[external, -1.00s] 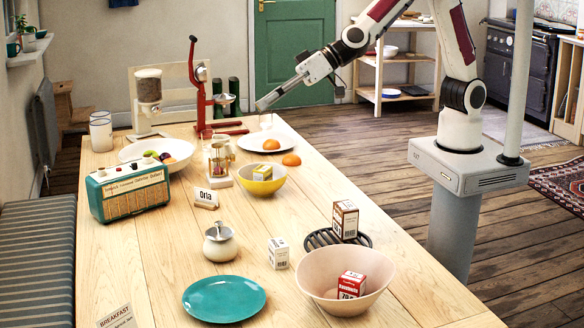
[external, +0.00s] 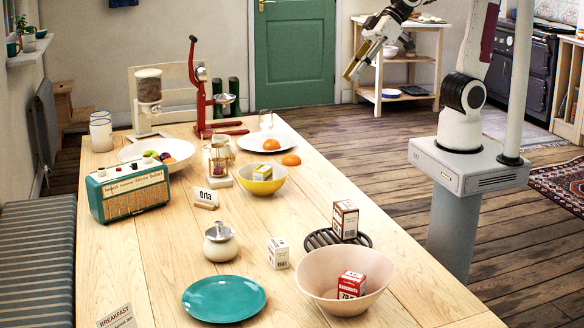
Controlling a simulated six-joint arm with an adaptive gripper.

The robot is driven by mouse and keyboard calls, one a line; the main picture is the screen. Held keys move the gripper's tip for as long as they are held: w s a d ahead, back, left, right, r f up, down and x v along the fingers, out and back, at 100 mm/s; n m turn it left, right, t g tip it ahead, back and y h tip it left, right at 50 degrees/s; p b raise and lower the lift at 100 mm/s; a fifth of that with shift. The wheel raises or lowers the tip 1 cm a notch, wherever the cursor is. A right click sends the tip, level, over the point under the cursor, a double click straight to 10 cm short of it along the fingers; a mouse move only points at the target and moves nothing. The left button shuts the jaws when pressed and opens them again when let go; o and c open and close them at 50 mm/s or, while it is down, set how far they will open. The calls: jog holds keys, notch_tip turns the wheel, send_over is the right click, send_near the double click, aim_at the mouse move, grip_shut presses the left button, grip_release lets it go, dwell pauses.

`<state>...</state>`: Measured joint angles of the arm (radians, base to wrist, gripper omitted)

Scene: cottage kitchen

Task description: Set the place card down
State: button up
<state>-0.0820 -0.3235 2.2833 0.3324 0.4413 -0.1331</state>
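The place card (external: 206,197), a white card lettered "Orla" in a small wooden holder, stands upright on the wooden table (external: 150,250), just right of the green radio. Nothing of mine touches it. My gripper (external: 350,74) is raised beyond the table's right side, well away from the card, in front of the pale wall and shelf unit. It is too small in the picture to tell whether its fingers are open or shut. I see no thing hanging from it.
The green radio (external: 127,192), a lidded pot (external: 220,243) and a yellow bowl (external: 259,184) surround the card. A teal plate (external: 224,299), a pink bowl (external: 318,284) and a small white box (external: 278,253) stand nearer. A red press (external: 203,100) stands at the back. Bare wood shows left of the pot.

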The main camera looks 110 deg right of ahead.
jog(key=s+d+f+g+h, duration=0.1)
jog(key=s+d+f, duration=0.1)
jog(key=s, duration=0.7)
jog(key=s+d+f+g+h, duration=0.1)
jog(key=s+d, duration=0.4)
jog(key=s, duration=0.5)
jog(key=shift+f+g, duration=0.4)
jog(key=shift+f, duration=0.4)
